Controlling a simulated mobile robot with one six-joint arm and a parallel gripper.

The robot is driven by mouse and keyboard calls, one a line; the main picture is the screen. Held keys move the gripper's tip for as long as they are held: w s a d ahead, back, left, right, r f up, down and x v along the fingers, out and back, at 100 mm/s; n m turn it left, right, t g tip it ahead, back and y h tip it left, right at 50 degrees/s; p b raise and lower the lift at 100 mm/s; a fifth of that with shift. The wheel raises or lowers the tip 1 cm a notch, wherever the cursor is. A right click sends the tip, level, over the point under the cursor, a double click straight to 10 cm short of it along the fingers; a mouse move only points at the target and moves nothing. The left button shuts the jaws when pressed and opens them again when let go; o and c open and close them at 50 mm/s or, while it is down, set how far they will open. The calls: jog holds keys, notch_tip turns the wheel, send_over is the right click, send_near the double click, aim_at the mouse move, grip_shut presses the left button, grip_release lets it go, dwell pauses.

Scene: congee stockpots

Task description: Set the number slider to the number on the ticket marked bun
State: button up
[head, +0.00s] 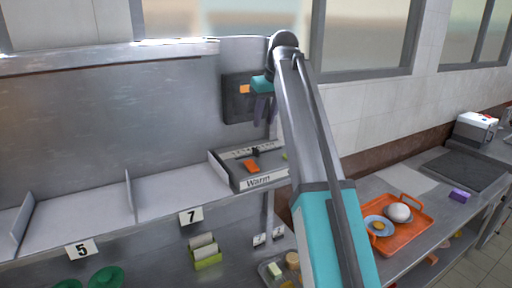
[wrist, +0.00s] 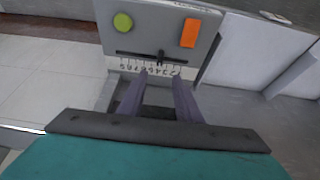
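The number slider is on a grey control box labelled Warm (head: 262,181) on the shelf. In the wrist view the box (wrist: 150,20) appears upside down. Its black knob (wrist: 161,57) sits in a dark slot near the middle, above a row of digits; the exact number at the knob is unclear. The knob also shows in the head view (head: 255,152). My gripper (head: 264,107) is above the box in the head view. In the wrist view its purple fingers (wrist: 158,90) are apart and empty, pointing toward the scale. I cannot make out a ticket marked bun.
The box has an orange block (wrist: 190,32) and a green button (wrist: 123,21). Shelf plates read 5 (head: 83,250) and 7 (head: 191,216). A green holder (head: 208,261) has pale cards. A dark wall box (head: 235,108) is behind my gripper. An orange tray (head: 418,232) stands right.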

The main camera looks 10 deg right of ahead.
aim_at(256, 149)
jog(key=shift+f, duration=0.1)
jog(key=shift+p+x, duration=2.6)
jog(key=shift+x, duration=4.25)
jog(key=shift+c, duration=0.2)
grip_shut()
